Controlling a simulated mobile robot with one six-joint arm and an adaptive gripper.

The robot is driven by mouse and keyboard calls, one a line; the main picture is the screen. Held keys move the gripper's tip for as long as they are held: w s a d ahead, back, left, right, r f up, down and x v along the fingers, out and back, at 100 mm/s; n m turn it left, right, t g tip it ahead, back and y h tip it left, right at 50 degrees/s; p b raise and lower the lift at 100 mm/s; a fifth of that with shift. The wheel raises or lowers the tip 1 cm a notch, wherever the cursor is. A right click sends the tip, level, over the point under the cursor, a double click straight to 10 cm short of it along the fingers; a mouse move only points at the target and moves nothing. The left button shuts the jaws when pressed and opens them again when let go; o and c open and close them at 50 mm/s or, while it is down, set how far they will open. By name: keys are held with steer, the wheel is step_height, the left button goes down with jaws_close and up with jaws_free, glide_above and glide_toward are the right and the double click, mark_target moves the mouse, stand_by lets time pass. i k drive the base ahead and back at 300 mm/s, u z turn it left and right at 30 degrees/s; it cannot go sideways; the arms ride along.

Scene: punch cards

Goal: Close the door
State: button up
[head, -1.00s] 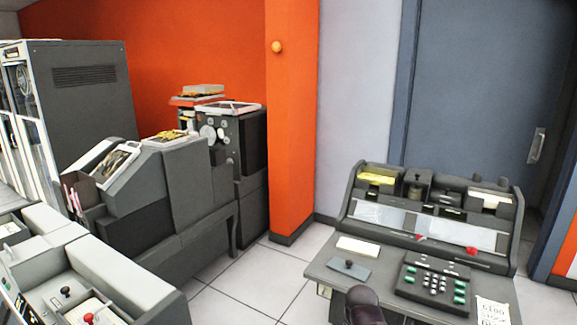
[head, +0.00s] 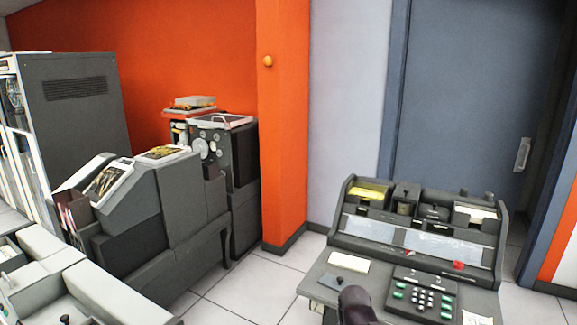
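The blue-grey door (head: 455,100) stands at the right of the head view, behind a console desk. Its pale metal handle (head: 522,154) is near its right edge. A dark gap with a strip of floor shows between that edge and the blue frame (head: 548,190) on the right, so the door looks ajar. The desk hides the bottom of the door. My gripper is not in view.
The console desk (head: 325,290), with buttons and trays, stands in front of the door. A dark rounded object (head: 357,305) at the bottom edge is unclear. An orange pillar (head: 283,130) and grey machines (head: 170,215) fill the left. Tiled floor (head: 255,285) shows between.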

mark_target(477, 75)
steer(key=k, duration=1.35)
steer(key=z, duration=0.55)
steer(key=i, duration=1.25)
steer(key=z, duration=0.9)
steer(key=i, duration=0.75)
steer(key=z, duration=0.4)
steer(key=i, duration=0.85)
steer(key=z, duration=0.1)
